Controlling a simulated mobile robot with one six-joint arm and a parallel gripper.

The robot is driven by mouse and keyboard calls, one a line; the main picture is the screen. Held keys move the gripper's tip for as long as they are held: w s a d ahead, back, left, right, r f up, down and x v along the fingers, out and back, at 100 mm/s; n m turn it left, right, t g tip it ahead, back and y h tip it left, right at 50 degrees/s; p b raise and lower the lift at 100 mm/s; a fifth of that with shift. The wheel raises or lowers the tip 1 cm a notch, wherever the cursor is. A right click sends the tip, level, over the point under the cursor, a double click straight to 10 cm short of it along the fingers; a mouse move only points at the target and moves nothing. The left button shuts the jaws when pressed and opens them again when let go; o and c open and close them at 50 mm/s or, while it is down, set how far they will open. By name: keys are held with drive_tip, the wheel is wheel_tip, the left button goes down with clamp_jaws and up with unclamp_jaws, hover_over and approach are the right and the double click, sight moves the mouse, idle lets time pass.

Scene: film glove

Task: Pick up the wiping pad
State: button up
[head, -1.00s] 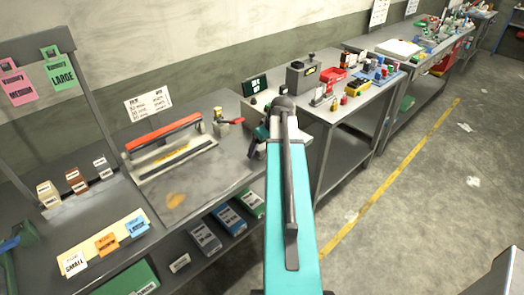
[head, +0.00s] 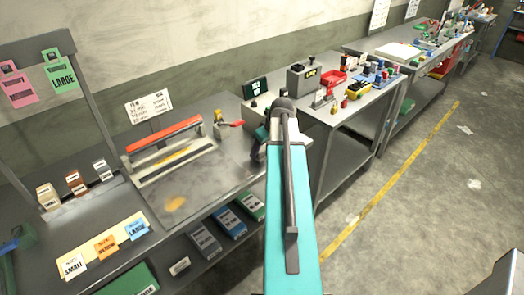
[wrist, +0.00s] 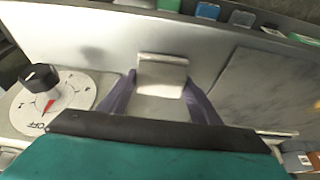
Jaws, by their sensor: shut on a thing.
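In the wrist view my gripper (wrist: 160,84) has its two dark fingers on either side of a pale, whitish-grey pad (wrist: 162,70). The fingers are shut on this pad, which I take to be the wiping pad. A pale surface lies below it, and I cannot tell whether the pad touches it. In the head view my teal arm reaches to the right end of the near bench (head: 225,160). The arm hides most of the gripper and the pad there.
A dial plate with a black knob (wrist: 41,77) lies left of the gripper in the wrist view. A sealer with a red bar (head: 165,135) stands on the near bench. Boxes (head: 228,220) fill the shelf below. The floor at right (head: 420,220) is mostly clear.

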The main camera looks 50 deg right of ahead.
sight(263, 148)
drive_tip(key=shift+r+b, duration=0.65)
drive_tip(key=shift+r, duration=0.65)
drive_tip(key=shift+s+r, duration=0.2)
drive_tip(key=shift+s, duration=0.1)
drive_tip(key=s+a+r+b, duration=0.1)
drive_tip(key=s+b, duration=0.3)
drive_tip(key=s, duration=1.1)
drive_tip(key=shift+s+a+r, duration=0.15)
drive_tip(key=shift+s+r, duration=0.05)
drive_tip(key=shift+r, duration=0.1)
